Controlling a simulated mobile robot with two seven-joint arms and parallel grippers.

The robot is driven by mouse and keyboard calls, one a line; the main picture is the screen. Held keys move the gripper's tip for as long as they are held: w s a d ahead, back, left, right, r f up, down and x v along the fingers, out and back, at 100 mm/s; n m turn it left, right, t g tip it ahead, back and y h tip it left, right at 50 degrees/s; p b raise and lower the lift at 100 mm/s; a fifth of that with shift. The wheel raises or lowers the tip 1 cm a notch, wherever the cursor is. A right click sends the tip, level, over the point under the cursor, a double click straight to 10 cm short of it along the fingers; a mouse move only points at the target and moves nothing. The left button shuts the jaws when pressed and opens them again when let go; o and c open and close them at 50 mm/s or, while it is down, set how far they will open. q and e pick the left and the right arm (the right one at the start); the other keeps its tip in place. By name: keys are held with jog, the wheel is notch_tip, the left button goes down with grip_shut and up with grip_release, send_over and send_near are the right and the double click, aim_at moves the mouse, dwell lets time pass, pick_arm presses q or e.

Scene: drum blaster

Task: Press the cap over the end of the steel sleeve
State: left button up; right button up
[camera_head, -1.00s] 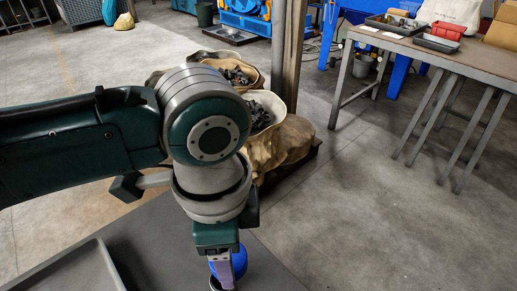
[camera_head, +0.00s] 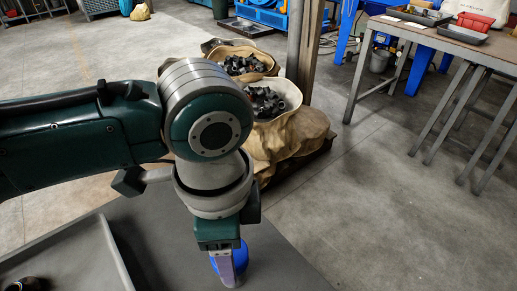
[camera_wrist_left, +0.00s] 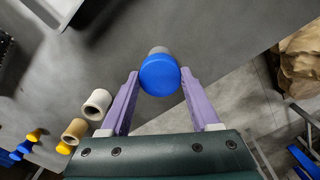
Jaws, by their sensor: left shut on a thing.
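My left gripper (camera_wrist_left: 160,74) is shut on the blue cap (camera_wrist_left: 161,77), with a purple finger on each side of it. The grey steel sleeve (camera_wrist_left: 158,50) shows just beyond the cap, in line with it; I cannot tell how far the cap covers its end. In the head view the blue cap (camera_head: 241,258) is partly hidden behind a purple finger of my left gripper (camera_head: 228,270), low over the dark table. My right gripper is in neither view.
A grey tray (camera_head: 118,250) lies on the table to the left. In the wrist view, a cream tube (camera_wrist_left: 97,104), a tan tube (camera_wrist_left: 75,131) and small yellow and blue pieces stand at lower left. Sacks of dark parts (camera_head: 285,135) stand beyond the table.

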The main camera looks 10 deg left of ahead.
pick_arm(q)
jog(key=shift+f, duration=0.2)
jog(key=shift+p, duration=0.65)
dwell(0.9)
jog(key=shift+f, duration=0.55)
dwell(0.5)
dwell(0.7)
jog(key=shift+f, duration=0.35)
dwell(0.6)
jog(key=o, duration=1.4)
jog(key=shift+o, duration=0.2)
